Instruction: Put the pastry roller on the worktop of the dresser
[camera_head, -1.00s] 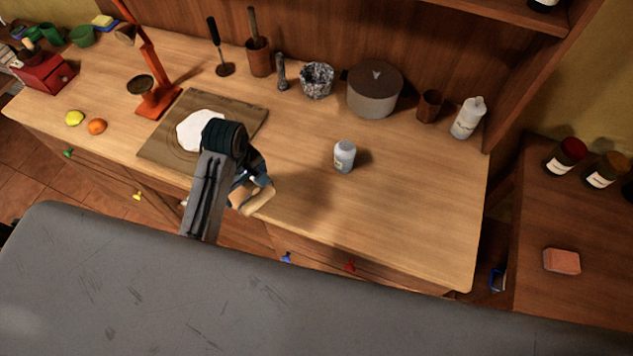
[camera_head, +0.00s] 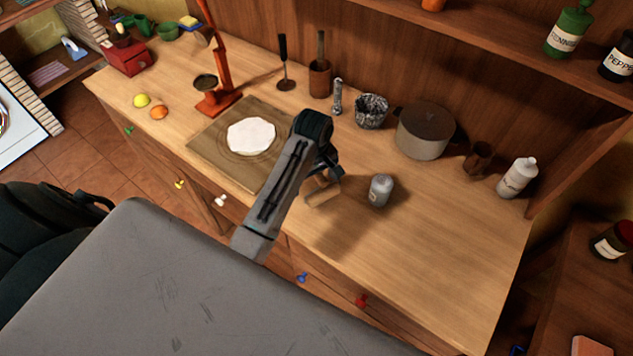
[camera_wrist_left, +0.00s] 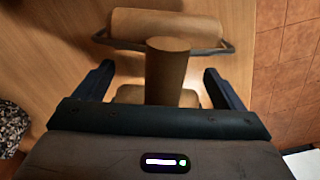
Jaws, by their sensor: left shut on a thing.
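The pastry roller (camera_head: 323,194) is a light wooden tool, held over the front part of the dresser's worktop (camera_head: 432,258). In the left wrist view the pastry roller (camera_wrist_left: 165,25) shows a wide cylinder in a dark frame, a thick handle and a smaller end. My left gripper (camera_head: 322,172) is shut on it; in the wrist view its fingers (camera_wrist_left: 160,82) stand either side of the handle. A shadow lies on the wood near it; whether the roller touches the worktop I cannot tell. My arm hides part of the roller. My right gripper is not in view.
A grey-blue jar (camera_head: 381,190) stands just right of the roller. A board (camera_head: 212,153) with flat dough (camera_head: 251,136) lies to the left. A pot (camera_head: 424,131), a speckled cup (camera_head: 371,111) and a white bottle (camera_head: 517,178) stand behind. The front right worktop is clear.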

